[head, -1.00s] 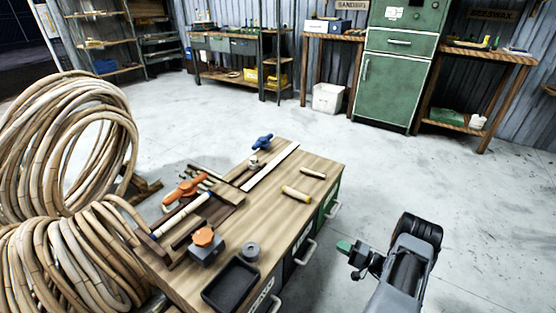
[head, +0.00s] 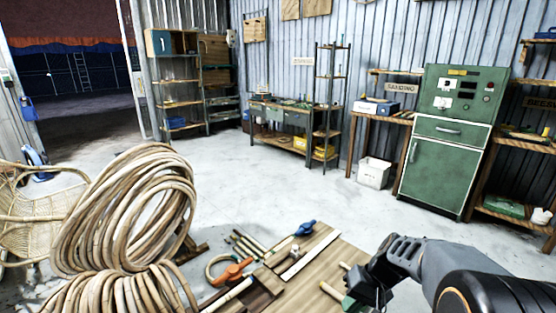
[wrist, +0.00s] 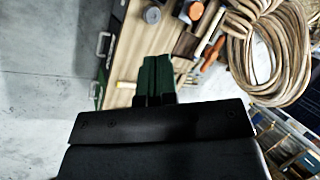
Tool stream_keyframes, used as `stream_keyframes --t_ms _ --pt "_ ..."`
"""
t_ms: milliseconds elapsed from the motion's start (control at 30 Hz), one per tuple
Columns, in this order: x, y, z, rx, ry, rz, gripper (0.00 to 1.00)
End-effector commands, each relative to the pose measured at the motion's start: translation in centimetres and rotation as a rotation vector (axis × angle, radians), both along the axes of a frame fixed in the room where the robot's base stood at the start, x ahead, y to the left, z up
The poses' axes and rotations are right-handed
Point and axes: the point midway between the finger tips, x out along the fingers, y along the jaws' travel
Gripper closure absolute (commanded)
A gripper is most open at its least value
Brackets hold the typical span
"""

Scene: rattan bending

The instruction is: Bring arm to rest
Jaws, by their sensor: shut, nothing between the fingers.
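My gripper (wrist: 156,76) shows in the wrist view with its two green fingertips pressed together and nothing between them. In the head view my gripper (head: 349,303) is at the lower right, over the near right part of the wooden workbench (head: 318,262). My folded grey arm fills the lower right corner of that view. The wrist view looks down past the fingers at the bench top (wrist: 128,62), its drawer side and the floor. The fingers appear apart from the bench top.
Large rattan coils (head: 135,215) stand left of the bench. A wicker chair (head: 35,205) is at the left. A green cabinet (head: 450,165) and shelves line the wall. The middle floor is clear.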

Motion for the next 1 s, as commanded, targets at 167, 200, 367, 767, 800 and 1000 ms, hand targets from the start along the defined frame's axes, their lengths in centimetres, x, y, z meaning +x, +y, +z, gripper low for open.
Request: stream_keyframes --t_ms 167,200,367,767,800,1000 --pt "-3.8 1.3 9.5 -0.238 -0.115 0.046 1.00" --pt "-4.5 1.4 10.8 -0.282 -0.145 0.048 1.00" --pt "-6.6 1.5 15.0 -0.410 -0.258 0.050 1.00" --pt "-8.2 1.3 18.1 -0.509 -0.381 0.041 1.00" --pt "-8.2 1.3 18.0 -0.509 -0.381 0.041 1.00" --pt "-8.1 1.3 18.0 -0.509 -0.381 0.042 1.00"
